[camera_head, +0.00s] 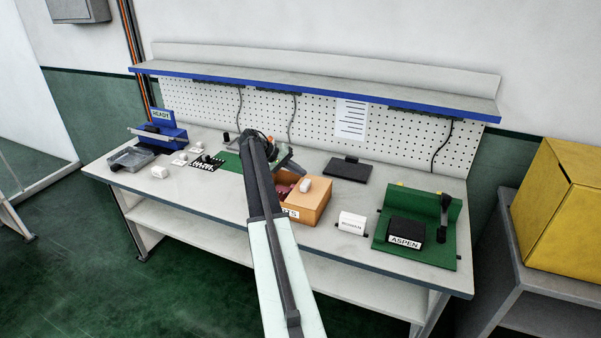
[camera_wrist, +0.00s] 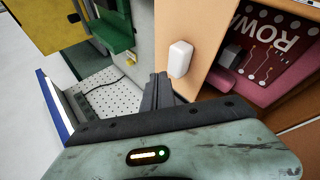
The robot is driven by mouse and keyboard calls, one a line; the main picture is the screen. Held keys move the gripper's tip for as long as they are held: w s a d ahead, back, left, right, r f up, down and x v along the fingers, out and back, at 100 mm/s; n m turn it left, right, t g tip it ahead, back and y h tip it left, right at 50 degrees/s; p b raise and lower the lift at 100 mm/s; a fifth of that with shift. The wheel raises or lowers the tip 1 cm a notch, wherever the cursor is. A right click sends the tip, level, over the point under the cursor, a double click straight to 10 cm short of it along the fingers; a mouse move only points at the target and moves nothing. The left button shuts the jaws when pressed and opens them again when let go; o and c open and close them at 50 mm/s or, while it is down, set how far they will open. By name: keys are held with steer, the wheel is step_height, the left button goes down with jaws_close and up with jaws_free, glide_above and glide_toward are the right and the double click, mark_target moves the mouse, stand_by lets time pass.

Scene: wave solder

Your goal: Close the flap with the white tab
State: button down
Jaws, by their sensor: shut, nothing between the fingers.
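The flap with the white tab belongs to an orange-brown box (camera_head: 312,207) in the middle of the bench. The white tab (camera_head: 305,185) shows on the box's right part; it also shows in the wrist view as a white rounded block (camera_wrist: 181,58) on an orange panel (camera_wrist: 200,25). The box is open, and a red board (camera_wrist: 270,40) lies inside on pink lining. My gripper (camera_wrist: 160,90) is shut and empty, its fingertips just beside the tab; I cannot tell whether they touch the panel. In the head view my arm hides the box's left part.
A green fixture (camera_head: 415,250) holding a black block marked ASPEN stands at the right. A white block (camera_head: 352,223) lies between it and the box. A dark pad (camera_head: 347,168) lies behind. A blue stand (camera_head: 158,132) and grey tray (camera_head: 131,158) are at the left.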

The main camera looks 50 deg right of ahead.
steer(key=w+p+v, duration=0.1)
steer(key=p+v, duration=0.4)
steer(key=v, duration=0.6)
steer(key=shift+w+p, duration=0.2)
steer(key=shift+p, duration=0.2)
steer(key=shift+f, duration=0.15)
steer(key=w+a+f+n+t+y, duration=0.1)
steer(key=a+f+n+t, duration=0.1)
steer(key=a, duration=0.8)
steer(key=w+a+f+n+t, duration=0.1)
steer(key=a+f, duration=0.1)
steer(key=a, duration=0.8)
steer(key=s+a+f+n+t+y, duration=0.1)
steer(key=s+a+n+y, duration=0.1)
steer(key=a, duration=1.2)
steer(key=s+a+f+n+t+y, duration=0.1)
steer(key=s+a+f+n+y, duration=0.1)
steer(key=a, duration=1.2)
steer(key=s+a+f+n+t+y, duration=0.1)
steer(key=s+a, duration=0.4)
steer(key=a, duration=0.9)
steer(key=shift+s+a+f+n+t+y, duration=0.2)
steer(key=shift+n+t+y, duration=0.3)
steer(key=shift+n, duration=0.7)
